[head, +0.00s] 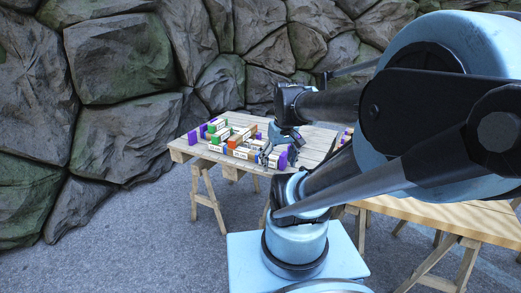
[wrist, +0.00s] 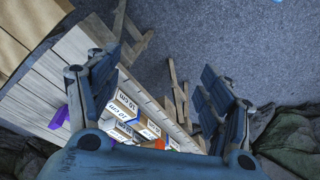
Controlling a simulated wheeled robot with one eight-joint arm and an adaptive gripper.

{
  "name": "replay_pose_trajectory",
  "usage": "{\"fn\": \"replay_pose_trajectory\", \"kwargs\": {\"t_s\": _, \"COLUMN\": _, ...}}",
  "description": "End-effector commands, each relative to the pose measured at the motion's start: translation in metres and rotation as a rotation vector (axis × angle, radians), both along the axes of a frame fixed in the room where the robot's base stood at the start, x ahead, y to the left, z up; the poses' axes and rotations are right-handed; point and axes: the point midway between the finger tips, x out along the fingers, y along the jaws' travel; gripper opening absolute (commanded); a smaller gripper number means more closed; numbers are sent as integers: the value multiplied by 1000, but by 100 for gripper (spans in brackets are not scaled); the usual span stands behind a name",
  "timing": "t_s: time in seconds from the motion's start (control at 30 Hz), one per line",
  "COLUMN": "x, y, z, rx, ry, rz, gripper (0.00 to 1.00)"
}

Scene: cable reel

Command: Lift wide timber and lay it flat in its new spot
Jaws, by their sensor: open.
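Several pale timber pieces with printed labels lie grouped on a slatted wooden table (head: 312,144) in the head view. One labelled timber (head: 216,148) is near the table's front-left edge, beside green and orange blocks. In the wrist view, a labelled timber (wrist: 127,104) and others next to it show between my fingers, partly hidden by the gripper body. I cannot tell which piece is the wide timber. My gripper (head: 277,151) is over the right side of the group. It is open and empty, its two fingers spread wide in the wrist view (wrist: 150,85).
Purple blocks (head: 192,137) stand at the group's left end. An orange block (head: 236,139) is in its middle. A second wooden table (head: 440,212) stands at the right. A rock wall (head: 120,60) rises behind. Bare planks lie right of the group.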

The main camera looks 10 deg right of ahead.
Motion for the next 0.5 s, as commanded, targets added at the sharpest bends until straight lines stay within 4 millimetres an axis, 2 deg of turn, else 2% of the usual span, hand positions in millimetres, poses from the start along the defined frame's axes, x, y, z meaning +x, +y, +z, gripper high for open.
{"fn": "replay_pose_trajectory", "kwargs": {"t_s": 0.03, "x": 14, "y": 0, "z": 9, "rx": 4, "ry": -1, "rz": 26, "gripper": 73}}
{"fn": "replay_pose_trajectory", "kwargs": {"t_s": 0.2, "x": 55, "y": 0, "z": 28, "rx": 20, "ry": -8, "rz": 131, "gripper": 73}}
{"fn": "replay_pose_trajectory", "kwargs": {"t_s": 0.5, "x": 136, "y": -5, "z": 50, "rx": 49, "ry": -32, "rz": 313, "gripper": 73}}
